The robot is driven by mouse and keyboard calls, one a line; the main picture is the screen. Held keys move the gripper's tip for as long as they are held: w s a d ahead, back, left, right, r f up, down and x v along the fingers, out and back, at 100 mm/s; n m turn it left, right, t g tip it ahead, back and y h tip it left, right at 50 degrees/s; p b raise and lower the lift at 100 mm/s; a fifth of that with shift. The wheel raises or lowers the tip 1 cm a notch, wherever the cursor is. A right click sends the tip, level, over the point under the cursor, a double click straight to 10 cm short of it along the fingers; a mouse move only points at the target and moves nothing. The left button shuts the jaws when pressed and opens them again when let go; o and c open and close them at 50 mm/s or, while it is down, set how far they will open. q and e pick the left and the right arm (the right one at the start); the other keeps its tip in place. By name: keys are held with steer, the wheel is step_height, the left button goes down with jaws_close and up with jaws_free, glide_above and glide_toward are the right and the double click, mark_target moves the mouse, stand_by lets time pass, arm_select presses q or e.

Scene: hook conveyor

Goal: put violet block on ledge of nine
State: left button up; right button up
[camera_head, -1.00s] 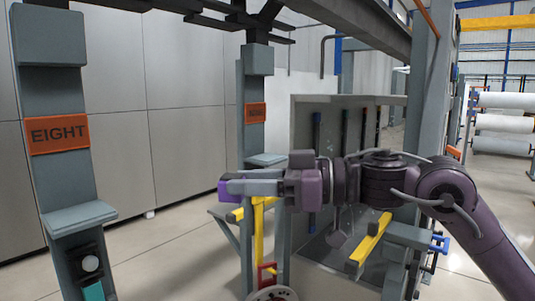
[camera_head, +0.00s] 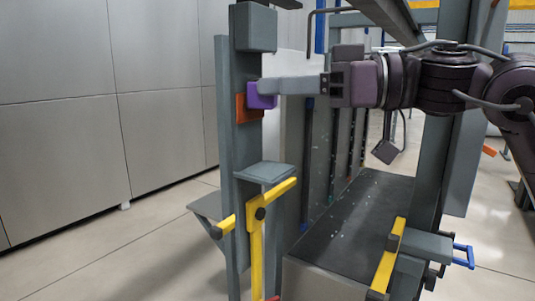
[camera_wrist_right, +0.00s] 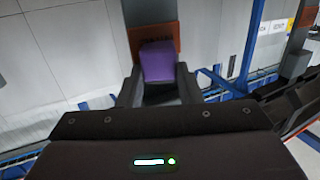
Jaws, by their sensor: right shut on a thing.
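The violet block (camera_head: 261,96) is held at the tip of my right gripper (camera_head: 270,91), which is shut on it. In the head view the block is in front of the orange sign (camera_head: 242,108) on the grey post and hides most of it. The wrist view also shows the violet block (camera_wrist_right: 158,62) between the fingers, with the orange sign (camera_wrist_right: 140,38) behind it. The sign's lettering cannot be read now. A small grey ledge (camera_head: 264,172) juts from the post below the block, with a clear gap between them. My left gripper is not in view.
A grey block (camera_head: 256,27) is fixed high on the post, above my gripper. Yellow bars (camera_head: 257,235) are mounted below the ledge. A dark-floored grey bay (camera_head: 350,225) lies right of the post. Open floor (camera_head: 110,255) is at the left.

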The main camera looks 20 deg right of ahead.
glide_above(286, 171)
steer(key=f, duration=0.3)
steer(key=f+b, duration=0.1)
steer(key=shift+s+d+f, duration=0.1)
steer(key=shift+s+f, duration=0.15)
steer(key=shift+f, duration=0.05)
steer(key=f, duration=0.2)
steer(key=shift+w+f+b, duration=0.3)
steer(key=shift+f, duration=0.1)
steer(key=shift+s+f, duration=0.15)
steer(key=shift+f, duration=0.35)
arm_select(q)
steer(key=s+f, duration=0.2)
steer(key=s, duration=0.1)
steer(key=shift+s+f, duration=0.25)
arm_select(e)
steer(key=o, duration=1)
steer(key=shift+r, duration=0.1)
